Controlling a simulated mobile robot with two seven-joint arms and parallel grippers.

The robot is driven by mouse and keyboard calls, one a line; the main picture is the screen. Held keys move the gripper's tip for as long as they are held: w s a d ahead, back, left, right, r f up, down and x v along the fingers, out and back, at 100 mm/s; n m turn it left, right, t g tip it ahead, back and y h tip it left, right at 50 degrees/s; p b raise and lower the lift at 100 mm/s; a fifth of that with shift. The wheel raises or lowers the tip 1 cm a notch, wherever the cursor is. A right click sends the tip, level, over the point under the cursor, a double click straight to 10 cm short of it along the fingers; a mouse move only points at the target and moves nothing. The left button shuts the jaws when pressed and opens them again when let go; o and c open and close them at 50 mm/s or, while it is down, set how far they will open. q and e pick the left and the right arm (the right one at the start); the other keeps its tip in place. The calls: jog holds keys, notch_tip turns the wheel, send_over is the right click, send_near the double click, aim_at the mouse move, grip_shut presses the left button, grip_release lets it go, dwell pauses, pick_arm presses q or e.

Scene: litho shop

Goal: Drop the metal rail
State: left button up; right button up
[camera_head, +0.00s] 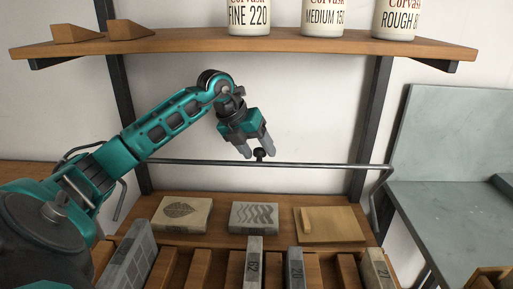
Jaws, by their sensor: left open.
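The metal rail (318,165) is a thin dark bar that runs across the rack above the lower shelf, with bent ends at left and right. A small dark knob (260,154) stands up at about its middle. My left gripper (257,153) points down at the knob, with its two grey fingers apart, one on each side of the knob or close to it. I cannot tell whether the fingers touch it. My right gripper is not in view.
An upper shelf (170,45) carries three labelled jars and two wooden wedges. The lower shelf (217,216) holds two patterned stones and a wooden board (335,226), with upright slabs in slots in front. A grey slab table (440,205) stands at right.

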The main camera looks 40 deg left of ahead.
pick_arm(q)
grip_shut()
dwell(0.3)
dwell(0.4)
